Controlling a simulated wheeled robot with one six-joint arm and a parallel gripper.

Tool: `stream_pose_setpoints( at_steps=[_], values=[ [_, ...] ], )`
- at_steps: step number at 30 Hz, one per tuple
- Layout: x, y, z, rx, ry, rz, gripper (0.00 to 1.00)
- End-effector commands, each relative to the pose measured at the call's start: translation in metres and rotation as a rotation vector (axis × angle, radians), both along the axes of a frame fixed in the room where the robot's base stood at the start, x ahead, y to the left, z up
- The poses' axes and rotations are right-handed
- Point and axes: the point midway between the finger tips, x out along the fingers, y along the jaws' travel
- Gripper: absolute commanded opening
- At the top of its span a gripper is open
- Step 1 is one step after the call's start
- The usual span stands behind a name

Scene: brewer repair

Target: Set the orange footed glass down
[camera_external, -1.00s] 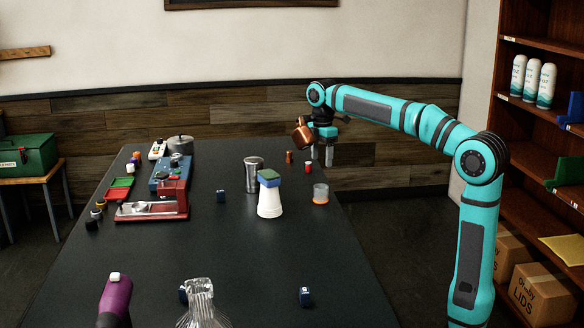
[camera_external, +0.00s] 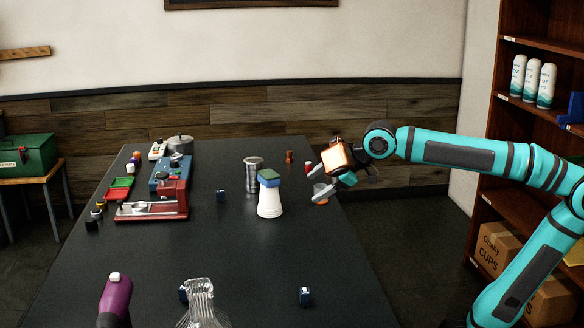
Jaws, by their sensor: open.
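The orange footed glass (camera_external: 321,199) stands upright on the dark table (camera_external: 235,270) near its right edge. It is a small clear glass with an orange base. My gripper (camera_external: 317,186) is open, with its fingers pointing down and left at the glass. The fingers partly hide the glass's upper part. I cannot tell whether they touch it.
A white bottle with a green and blue sponge on top (camera_external: 269,200) and a metal canister (camera_external: 253,174) stand left of the glass. A red brewer (camera_external: 171,195) is farther left. A glass carafe (camera_external: 201,305) and a purple-handled item (camera_external: 116,300) are at the front.

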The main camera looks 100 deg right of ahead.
Motion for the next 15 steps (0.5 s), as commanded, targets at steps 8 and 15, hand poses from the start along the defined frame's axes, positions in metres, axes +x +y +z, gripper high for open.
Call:
stream_pose_setpoints(
  at_steps=[8,15],
  values=[
    [-0.033,0.096,0.004,0.109,-0.350,0.046,0.65],
    [-0.075,0.158,0.001,0.279,-0.619,0.114,0.65]
  ],
)
